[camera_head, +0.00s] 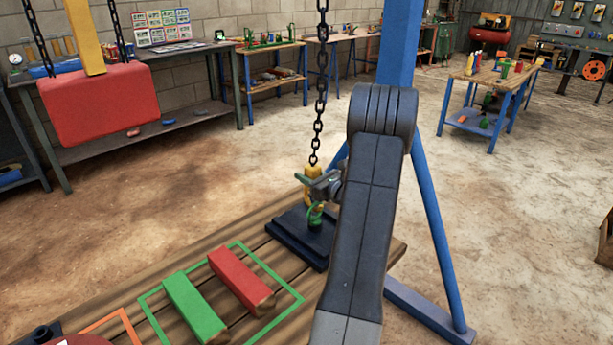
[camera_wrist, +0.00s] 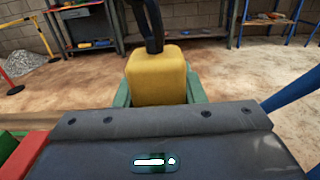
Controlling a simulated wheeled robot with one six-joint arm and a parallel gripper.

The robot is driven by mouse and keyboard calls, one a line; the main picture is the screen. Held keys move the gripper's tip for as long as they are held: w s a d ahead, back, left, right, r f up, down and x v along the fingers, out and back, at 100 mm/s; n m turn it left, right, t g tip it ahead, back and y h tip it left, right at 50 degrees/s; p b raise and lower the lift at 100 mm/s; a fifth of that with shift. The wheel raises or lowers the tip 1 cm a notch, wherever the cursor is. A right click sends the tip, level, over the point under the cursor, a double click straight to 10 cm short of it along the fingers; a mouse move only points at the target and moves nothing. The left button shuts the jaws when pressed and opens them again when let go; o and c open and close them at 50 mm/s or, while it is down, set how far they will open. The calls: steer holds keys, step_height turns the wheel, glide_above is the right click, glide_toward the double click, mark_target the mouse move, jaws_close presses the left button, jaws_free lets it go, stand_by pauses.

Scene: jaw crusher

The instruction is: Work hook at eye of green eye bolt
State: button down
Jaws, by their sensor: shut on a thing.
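The green eye bolt (camera_head: 315,216) stands on a dark block on the wooden bench. A yellow hook block (camera_head: 313,171) hangs from a black chain (camera_head: 318,115) just above it. My gripper (camera_head: 322,185) is beside the yellow block, and its fingers are around it. In the wrist view the yellow block (camera_wrist: 157,78) sits between my two green fingers (camera_wrist: 160,95), with the chain rising from its top. The hook's lower part looks close to the eye, but I cannot tell whether it passes through. The wrist view does not show the eye bolt.
The dark block (camera_head: 300,236) stands on the wooden bench (camera_head: 210,255). A green bar (camera_head: 194,306) and a red bar (camera_head: 238,278) lie nearby. A blue post (camera_head: 399,45) rises behind my arm. A large red block (camera_head: 100,103) hangs on chains at left.

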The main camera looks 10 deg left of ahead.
steer(key=shift+d+r, duration=0.1)
steer(key=shift+r, duration=0.15)
steer(key=c, duration=0.8)
jaws_free()
steer(key=shift+s, duration=0.1)
steer(key=shift+c, duration=0.2)
steer(key=shift+d, duration=0.1)
steer(key=p+v, duration=0.1)
steer(key=v, duration=1.2)
steer(key=shift+s+d, duration=0.2)
steer(key=shift+s, duration=0.05)
steer(key=shift+w+a, duration=0.1)
steer(key=x, duration=1)
steer(key=shift+w+a+b, duration=0.15)
steer(key=shift+a+b, duration=0.05)
steer(key=shift+b, duration=0.15)
